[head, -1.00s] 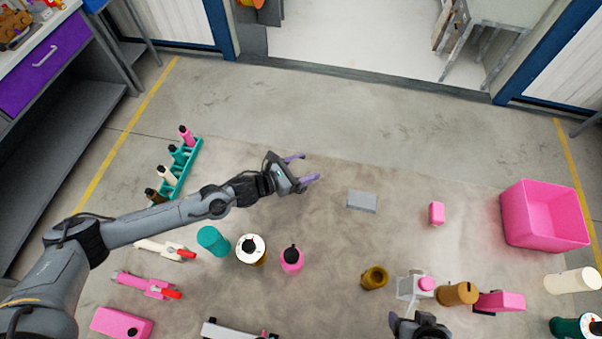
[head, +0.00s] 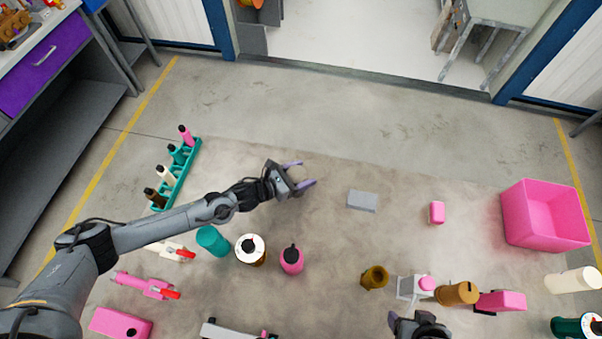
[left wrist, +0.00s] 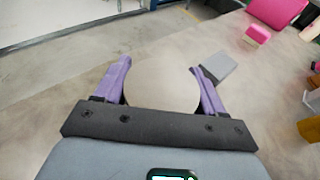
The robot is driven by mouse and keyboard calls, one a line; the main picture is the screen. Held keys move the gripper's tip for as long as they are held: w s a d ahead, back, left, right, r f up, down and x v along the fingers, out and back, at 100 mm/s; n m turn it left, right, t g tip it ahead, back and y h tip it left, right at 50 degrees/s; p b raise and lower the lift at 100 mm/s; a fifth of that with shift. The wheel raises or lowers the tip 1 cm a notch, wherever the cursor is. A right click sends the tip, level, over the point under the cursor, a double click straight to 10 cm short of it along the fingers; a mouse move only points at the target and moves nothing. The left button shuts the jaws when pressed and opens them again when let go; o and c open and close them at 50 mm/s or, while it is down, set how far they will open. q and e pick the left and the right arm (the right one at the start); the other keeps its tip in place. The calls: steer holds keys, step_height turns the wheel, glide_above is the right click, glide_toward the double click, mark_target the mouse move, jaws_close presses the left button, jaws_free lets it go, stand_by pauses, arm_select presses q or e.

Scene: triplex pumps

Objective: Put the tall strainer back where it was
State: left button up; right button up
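I cannot tell for sure which thing is the tall strainer. Cylinder-like things include a teal cylinder (head: 212,241), a brown cup-like part (head: 374,277), a tan cylinder (head: 458,293) lying down and a cream cylinder (head: 573,280) at the right. My left gripper (head: 305,173) is over the mat, left of a grey block (head: 362,201).
A teal rack (head: 190,166) holding several bottles stands at the left. A pink bin (head: 520,222) stands at the right. A white-topped container (head: 250,247) and a pink bottle (head: 292,261) are below my left gripper. The floor beyond the mat is clear.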

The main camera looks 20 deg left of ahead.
arm_select(q)
steer(key=o, duration=0.4)
steer(key=shift+o, duration=0.2)
steer(key=shift+r, duration=0.1)
steer(key=shift+r, duration=0.1)
steer(key=v, duration=1.2)
steer(key=shift+p, duration=0.35)
